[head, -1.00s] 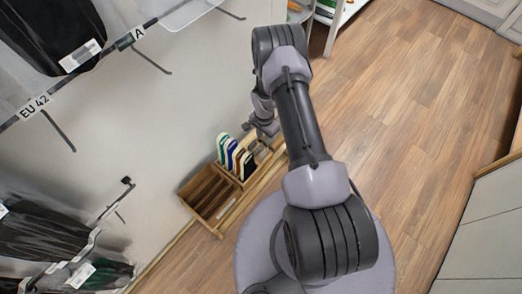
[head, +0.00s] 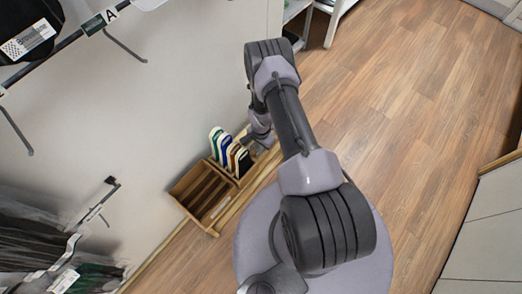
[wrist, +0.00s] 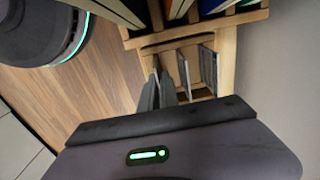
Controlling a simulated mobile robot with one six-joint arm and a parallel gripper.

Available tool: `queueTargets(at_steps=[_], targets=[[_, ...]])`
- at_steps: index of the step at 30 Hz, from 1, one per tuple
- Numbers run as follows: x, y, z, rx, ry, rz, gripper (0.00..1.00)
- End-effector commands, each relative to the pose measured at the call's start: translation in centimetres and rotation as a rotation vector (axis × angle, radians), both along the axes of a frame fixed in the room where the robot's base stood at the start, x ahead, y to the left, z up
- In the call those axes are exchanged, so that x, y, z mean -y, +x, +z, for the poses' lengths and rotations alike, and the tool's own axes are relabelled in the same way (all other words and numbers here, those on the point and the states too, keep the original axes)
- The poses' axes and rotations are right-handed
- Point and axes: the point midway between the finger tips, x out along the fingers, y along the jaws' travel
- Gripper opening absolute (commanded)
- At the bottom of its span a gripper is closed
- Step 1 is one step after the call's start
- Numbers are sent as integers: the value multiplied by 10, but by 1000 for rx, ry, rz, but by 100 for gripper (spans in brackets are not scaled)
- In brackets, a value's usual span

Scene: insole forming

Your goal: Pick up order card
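Thin grey cards stand upright in slots of a small wooden holder; the wrist view shows one grey card (wrist: 208,66) and a paler one (wrist: 184,72) to its left. I cannot read which is the order card. My gripper (wrist: 158,82) has its two dark fingers close together at the holder's left slot, low beside the cards. A thin edge shows by the fingertips, but whether they hold it is unclear.
Several coloured upright insoles (head: 222,142) stand in the box just left of my gripper; their ends also show at the top of the wrist view. A wall is close on the left, with hanging racks (head: 108,186). Wooden floor (head: 410,120) is clear to the right.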

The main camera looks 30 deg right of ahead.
Motion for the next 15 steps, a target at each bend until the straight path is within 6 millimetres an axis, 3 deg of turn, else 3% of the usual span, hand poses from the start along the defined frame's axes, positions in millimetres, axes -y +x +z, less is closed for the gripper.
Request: queueTargets(at_steps=[11, 15], targets=[[0, 0, 1, 0, 0, 0, 0], [0, 1, 25, 1, -1, 0, 0]])
